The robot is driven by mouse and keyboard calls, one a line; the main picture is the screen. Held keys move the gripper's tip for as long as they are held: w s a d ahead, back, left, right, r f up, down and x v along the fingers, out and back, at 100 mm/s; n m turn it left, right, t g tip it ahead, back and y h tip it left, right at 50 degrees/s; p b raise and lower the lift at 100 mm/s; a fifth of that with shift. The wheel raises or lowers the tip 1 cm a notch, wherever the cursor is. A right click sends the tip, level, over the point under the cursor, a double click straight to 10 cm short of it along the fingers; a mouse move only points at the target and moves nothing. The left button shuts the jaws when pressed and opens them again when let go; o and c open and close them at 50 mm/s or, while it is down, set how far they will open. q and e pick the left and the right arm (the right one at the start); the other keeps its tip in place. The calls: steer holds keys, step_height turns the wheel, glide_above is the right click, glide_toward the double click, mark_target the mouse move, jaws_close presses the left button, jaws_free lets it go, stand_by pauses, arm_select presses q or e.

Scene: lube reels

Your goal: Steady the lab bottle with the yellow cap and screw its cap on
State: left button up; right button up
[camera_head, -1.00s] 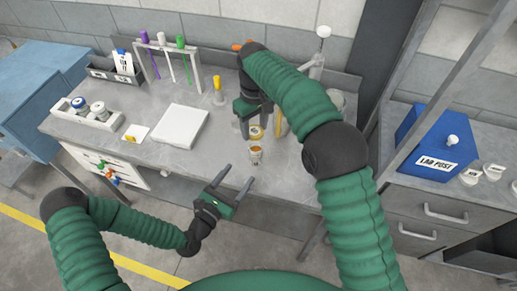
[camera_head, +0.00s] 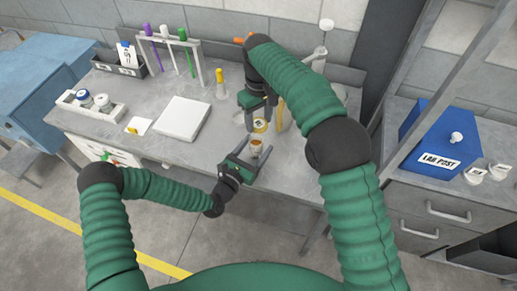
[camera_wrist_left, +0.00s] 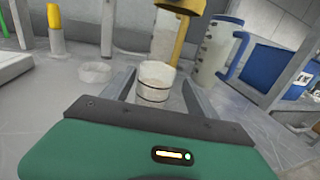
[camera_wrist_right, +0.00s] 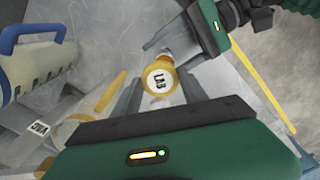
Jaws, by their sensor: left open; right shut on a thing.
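The small pale lab bottle (camera_head: 256,151) stands upright near the bench's front edge, its open top showing amber inside. My left gripper (camera_head: 254,149) is open, its fingers on either side of the bottle; the left wrist view shows the bottle (camera_wrist_left: 156,80) between them, contact unclear. My right gripper (camera_head: 260,127) points down just behind the bottle, shut on the yellow cap (camera_head: 260,125). In the right wrist view the cap (camera_wrist_right: 160,80) sits between the fingers, its "LAB" label facing that camera. The cap is off the bottle.
A jug with a blue handle (camera_wrist_left: 215,52) and a yellow upright piece (camera_wrist_left: 179,45) stand behind the bottle. A white slab (camera_head: 183,119), a tube rack (camera_head: 200,62) and a tray of jars (camera_head: 93,105) lie left. A blue box (camera_head: 437,140) sits on the right-hand bench.

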arm_select(q)
steer(key=shift+w+d, duration=0.25)
steer(key=shift+w, duration=0.45)
steer(key=shift+w+a, duration=0.15)
steer(key=shift+a, duration=0.4)
steer(key=shift+d, duration=0.6)
steer(key=c, duration=1)
steer(key=shift+a, duration=0.15)
jaws_close()
steer(key=shift+a, duration=0.3)
